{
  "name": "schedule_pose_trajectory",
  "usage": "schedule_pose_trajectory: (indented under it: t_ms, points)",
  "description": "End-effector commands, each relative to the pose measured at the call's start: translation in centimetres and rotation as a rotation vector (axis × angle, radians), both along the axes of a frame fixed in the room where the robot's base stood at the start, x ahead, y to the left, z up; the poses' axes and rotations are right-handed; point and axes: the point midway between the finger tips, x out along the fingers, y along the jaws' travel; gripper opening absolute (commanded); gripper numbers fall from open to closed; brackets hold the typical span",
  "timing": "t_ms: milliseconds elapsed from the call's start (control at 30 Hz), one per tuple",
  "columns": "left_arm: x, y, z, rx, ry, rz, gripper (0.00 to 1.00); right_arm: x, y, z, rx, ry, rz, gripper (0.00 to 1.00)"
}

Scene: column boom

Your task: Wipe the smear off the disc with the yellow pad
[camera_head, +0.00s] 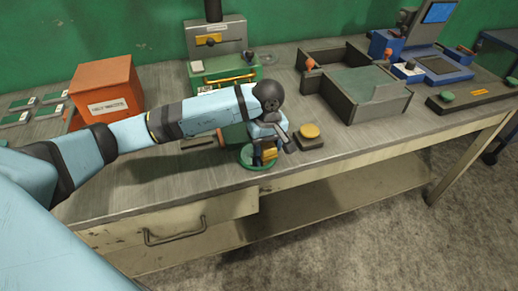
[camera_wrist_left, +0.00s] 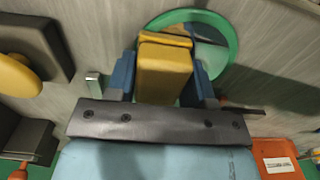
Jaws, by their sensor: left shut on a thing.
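My left gripper (camera_head: 267,145) is shut on the yellow pad (camera_head: 270,153). The pad (camera_wrist_left: 165,70) also shows between the blue fingers of my left gripper (camera_wrist_left: 165,75) in the left wrist view. The green-rimmed disc (camera_head: 247,164) lies on the bench near its front edge, below the gripper. In the left wrist view the disc (camera_wrist_left: 232,50) is behind the pad, which overlaps it. I cannot tell whether the pad touches it. A darkish patch shows on the disc beside the pad; I cannot tell whether it is the smear or a reflection. My right gripper is out of view.
A yellow round button on a dark base (camera_head: 310,133) stands close right of the gripper. A green machine (camera_head: 225,70) stands behind, an orange box (camera_head: 106,88) at left, and a dark open tray (camera_head: 355,85) at right. The bench's front edge is close to the disc.

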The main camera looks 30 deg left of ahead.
Motion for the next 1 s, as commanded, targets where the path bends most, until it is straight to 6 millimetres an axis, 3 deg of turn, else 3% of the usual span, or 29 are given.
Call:
schedule_pose_trajectory:
  t_ms: [267,367,1000]
  points:
    - [0.8,-0.6,-0.2,0.001,-0.001,-0.001,0.29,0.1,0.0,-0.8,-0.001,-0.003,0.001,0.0]
    - [0.7,-0.6,-0.1,0.001,-0.001,0.0,0.29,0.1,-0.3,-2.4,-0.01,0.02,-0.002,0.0]
    - [-2.3,1.8,-0.8,0.001,0.002,-0.001,0.29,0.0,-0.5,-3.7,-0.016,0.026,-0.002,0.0]
